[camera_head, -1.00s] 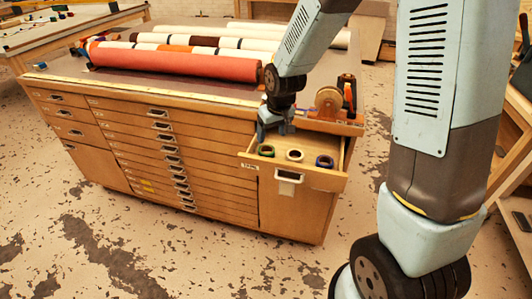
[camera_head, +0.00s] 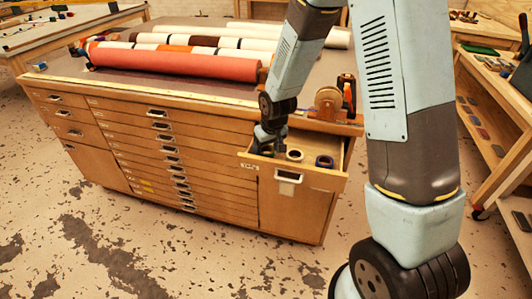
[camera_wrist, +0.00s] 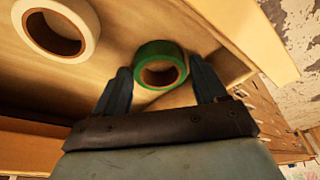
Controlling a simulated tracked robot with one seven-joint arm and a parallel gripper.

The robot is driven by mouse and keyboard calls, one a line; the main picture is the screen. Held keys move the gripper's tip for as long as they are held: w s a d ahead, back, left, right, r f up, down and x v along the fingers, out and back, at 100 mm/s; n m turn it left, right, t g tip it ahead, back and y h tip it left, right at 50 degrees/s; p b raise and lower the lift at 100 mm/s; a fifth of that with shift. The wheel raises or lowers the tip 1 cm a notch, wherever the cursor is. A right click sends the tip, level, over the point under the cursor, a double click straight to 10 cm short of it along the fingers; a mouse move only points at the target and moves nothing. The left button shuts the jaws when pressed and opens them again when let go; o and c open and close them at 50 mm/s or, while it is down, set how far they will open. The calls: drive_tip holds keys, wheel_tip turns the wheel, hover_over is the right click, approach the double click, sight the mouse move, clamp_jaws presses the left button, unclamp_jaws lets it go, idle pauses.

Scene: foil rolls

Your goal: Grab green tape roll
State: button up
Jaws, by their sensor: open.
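The green tape roll (camera_wrist: 161,63) lies in the open drawer (camera_head: 331,178). In the wrist view it sits between the two fingers of my gripper (camera_wrist: 163,85), with its far part beyond the fingertips. My gripper is open, and small gaps seem to show beside the roll. In the head view my gripper (camera_head: 264,150) reaches down into the left end of the drawer and hides the green roll.
A white tape roll (camera_wrist: 57,30) lies beside the green one, also in the head view (camera_head: 295,155). A dark blue roll (camera_head: 324,161) lies further right. The drawer's walls are close to my gripper. A tape dispenser (camera_head: 329,97) stands on the cabinet above.

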drive_tip(key=c, duration=0.8)
